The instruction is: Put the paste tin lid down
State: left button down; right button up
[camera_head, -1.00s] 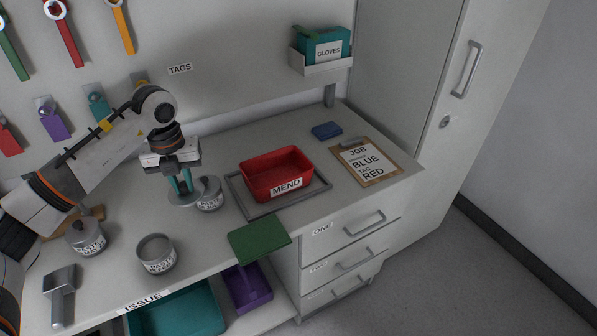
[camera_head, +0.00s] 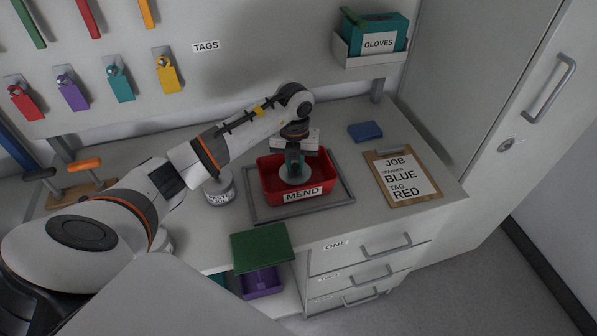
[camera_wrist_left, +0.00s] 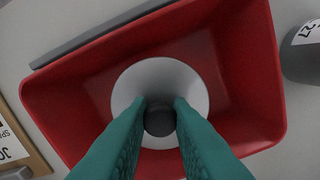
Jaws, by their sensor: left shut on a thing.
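My left gripper (camera_head: 294,166) is over the red MEND bin and is shut on the knob of the paste tin lid (camera_head: 297,176). The lid is a round grey disc. In the left wrist view the lid (camera_wrist_left: 135,80) lies between the teal fingers (camera_wrist_left: 160,115), with its dark knob between the fingertips and the red bin (camera_wrist_left: 250,70) all around it. In the head view the red bin (camera_head: 268,180) stands on a grey tray frame. I cannot tell whether the lid touches the bin floor. My right gripper is not in view.
A paste tin (camera_head: 219,188) stands left of the bin. A clipboard (camera_head: 402,178) and a blue block (camera_head: 365,131) lie to the right. A green panel (camera_head: 261,246) sticks out at the front edge. My arm covers the bench's left part.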

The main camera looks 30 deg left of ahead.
aim_at(296, 175)
pick_arm(q)
jog(key=shift+w+f, duration=0.1)
jog(key=shift+f, duration=0.65)
notch_tip(296, 175, down, 3)
jog(key=shift+r+p, duration=0.1)
jog(key=shift+p, duration=0.35)
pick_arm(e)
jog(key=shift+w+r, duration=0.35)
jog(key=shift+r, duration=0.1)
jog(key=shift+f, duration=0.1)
pick_arm(q)
jog(key=c, duration=1.7)
grip_release()
jog(key=shift+f, duration=0.25)
jog(key=shift+c, duration=0.2)
jog(key=o, duration=0.4)
jog(key=shift+o, duration=0.2)
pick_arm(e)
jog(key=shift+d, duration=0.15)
pick_arm(q)
jog(key=shift+r, duration=0.1)
